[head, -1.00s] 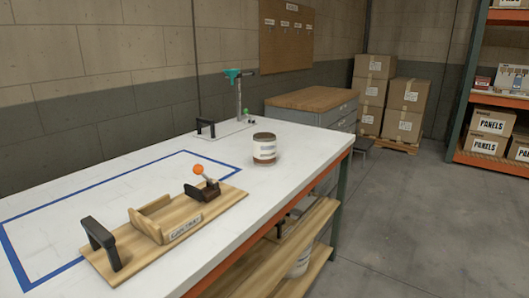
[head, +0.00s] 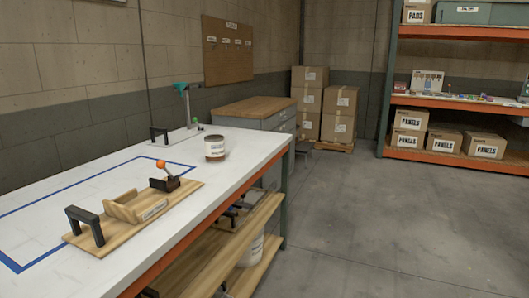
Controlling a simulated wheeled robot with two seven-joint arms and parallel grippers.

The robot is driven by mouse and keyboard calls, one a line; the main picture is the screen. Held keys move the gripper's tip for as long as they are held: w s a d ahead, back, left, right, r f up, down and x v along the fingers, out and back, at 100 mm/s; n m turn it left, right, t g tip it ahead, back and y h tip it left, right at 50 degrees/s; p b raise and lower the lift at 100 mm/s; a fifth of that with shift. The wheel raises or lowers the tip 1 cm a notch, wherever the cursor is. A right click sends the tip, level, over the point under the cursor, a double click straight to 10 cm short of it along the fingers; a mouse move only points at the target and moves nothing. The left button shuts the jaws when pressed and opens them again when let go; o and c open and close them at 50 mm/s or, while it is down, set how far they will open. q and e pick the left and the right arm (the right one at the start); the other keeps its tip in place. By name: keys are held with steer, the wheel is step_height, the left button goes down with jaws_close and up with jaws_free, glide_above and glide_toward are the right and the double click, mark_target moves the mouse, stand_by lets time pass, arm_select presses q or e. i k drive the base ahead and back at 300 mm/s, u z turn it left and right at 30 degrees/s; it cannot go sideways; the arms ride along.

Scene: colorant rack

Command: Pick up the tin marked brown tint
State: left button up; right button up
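Neither of my grippers is in the head view.
A wooden fixture (head: 140,210) with black handle and orange-knobbed lever lies on the bench. A teal-topped stand (head: 185,102) is at the back. Shelving (head: 455,100) with boxes stands far right. The grey floor (head: 390,220) between is clear.

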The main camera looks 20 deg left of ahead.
mark_target(214, 144)
steer(key=z, duration=0.4)
steer(key=i, duration=1.85)
steer(key=u, duration=0.2)
steer(key=i, duration=1.8)
steer(key=u, duration=1.95)
steer(key=i, duration=0.75)
steer(key=u, duration=0.6)
